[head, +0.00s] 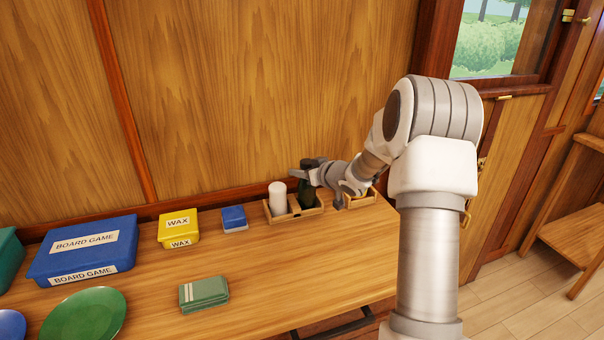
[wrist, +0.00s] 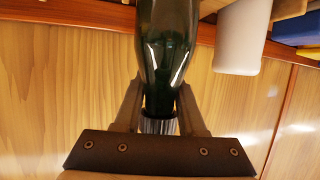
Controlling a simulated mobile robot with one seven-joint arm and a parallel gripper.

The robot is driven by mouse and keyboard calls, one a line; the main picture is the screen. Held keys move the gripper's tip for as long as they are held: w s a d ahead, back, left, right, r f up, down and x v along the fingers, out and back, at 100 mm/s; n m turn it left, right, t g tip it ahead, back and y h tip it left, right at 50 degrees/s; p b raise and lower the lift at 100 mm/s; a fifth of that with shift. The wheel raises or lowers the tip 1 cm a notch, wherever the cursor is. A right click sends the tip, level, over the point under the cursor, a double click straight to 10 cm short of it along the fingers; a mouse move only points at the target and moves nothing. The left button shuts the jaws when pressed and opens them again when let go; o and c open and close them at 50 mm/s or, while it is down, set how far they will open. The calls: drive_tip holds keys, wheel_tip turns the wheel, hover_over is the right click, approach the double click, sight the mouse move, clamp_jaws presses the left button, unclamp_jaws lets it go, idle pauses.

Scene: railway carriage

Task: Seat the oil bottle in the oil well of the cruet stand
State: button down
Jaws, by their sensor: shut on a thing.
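The dark green oil bottle (head: 306,195) is upright at the right part of the wooden cruet stand (head: 283,219). Its lower end shows behind the stand's front rim; I cannot tell whether it rests on the bottom of the well. A white container (head: 277,197) stands in the left part of the stand. My gripper (head: 304,174) is shut on the bottle near its top. In the wrist view, my gripper (wrist: 160,112) has its fingers on both sides of the bottle's neck (wrist: 166,45). The white container (wrist: 243,38) is beside the bottle, apart from the fingers.
Left of the stand are a blue box (head: 234,217), a yellow wax box (head: 178,229) and a blue board game box (head: 84,248). A wooden tray (head: 358,200) is partly behind my arm.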

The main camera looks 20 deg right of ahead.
drive_tip(key=shift+r, duration=0.2)
drive_tip(key=c, duration=0.5)
unclamp_jaws()
drive_tip(key=shift+f, duration=0.2)
drive_tip(key=shift+d+r, duration=0.1)
drive_tip(key=shift+r, duration=0.15)
drive_tip(key=p+v, duration=0.1)
drive_tip(key=v, duration=1.1)
drive_tip(key=shift+p, duration=0.4)
